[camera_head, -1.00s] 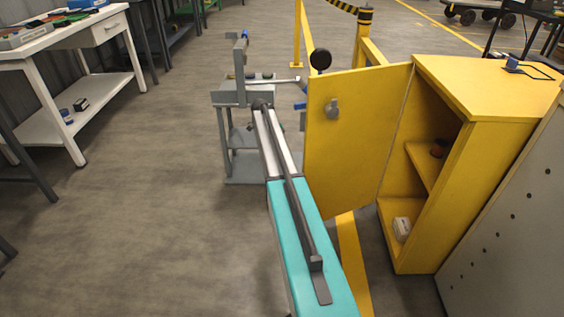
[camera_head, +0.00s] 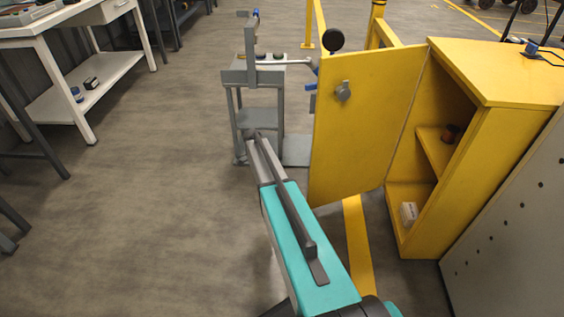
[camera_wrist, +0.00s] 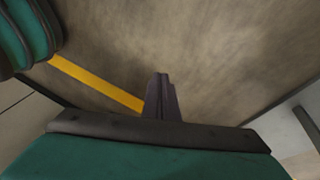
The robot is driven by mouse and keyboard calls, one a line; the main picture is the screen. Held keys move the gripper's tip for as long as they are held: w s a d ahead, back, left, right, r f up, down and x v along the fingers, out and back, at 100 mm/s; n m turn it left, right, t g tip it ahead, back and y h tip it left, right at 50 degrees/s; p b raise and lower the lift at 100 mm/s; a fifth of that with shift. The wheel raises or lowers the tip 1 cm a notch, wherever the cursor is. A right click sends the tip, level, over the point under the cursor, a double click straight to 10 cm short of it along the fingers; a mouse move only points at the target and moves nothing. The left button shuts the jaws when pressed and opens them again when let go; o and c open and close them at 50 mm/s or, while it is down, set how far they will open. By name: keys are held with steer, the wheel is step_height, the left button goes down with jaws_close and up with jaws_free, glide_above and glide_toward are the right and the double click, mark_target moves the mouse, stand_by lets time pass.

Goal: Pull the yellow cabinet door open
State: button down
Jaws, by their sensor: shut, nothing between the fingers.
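The yellow cabinet (camera_head: 505,75) stands at the right in the head view. Its yellow door (camera_head: 365,140) is swung wide open, and the shelf inside shows. A grey round latch (camera_head: 343,91) sits on the upper part of the door. My teal and grey arm reaches forward to the left of the door, with a gap between them. My gripper (camera_wrist: 162,97) shows in the wrist view with its fingers together and empty, over bare floor.
A grey stand (camera_head: 258,75) with a rod stands beyond my arm, near the door's free edge. A black ball (camera_head: 333,39) shows behind the door. A grey perforated panel (camera_head: 515,210) is at the near right. A white workbench (camera_head: 75,85) is at the left. Floor between is clear.

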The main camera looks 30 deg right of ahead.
steer(key=s+a+f+n, duration=0.6)
steer(key=s+a+f, duration=0.2)
steer(key=s+a, duration=0.15)
steer(key=s+a+f+n, duration=0.2)
steer(key=s+a+n, duration=0.3)
steer(key=s, duration=0.4)
steer(key=s+a+f+n+y, duration=0.1)
steer(key=s+a+f+n, duration=0.2)
steer(key=s, duration=0.7)
steer(key=s+a+f+n, duration=0.2)
steer(key=s+a+n, duration=0.6)
steer(key=s+a, duration=0.1)
steer(key=shift+s+a+f+g+y, duration=0.2)
steer(key=shift+s+a+g+y, duration=0.15)
steer(key=shift+a, duration=0.3)
steer(key=shift+d, duration=0.15)
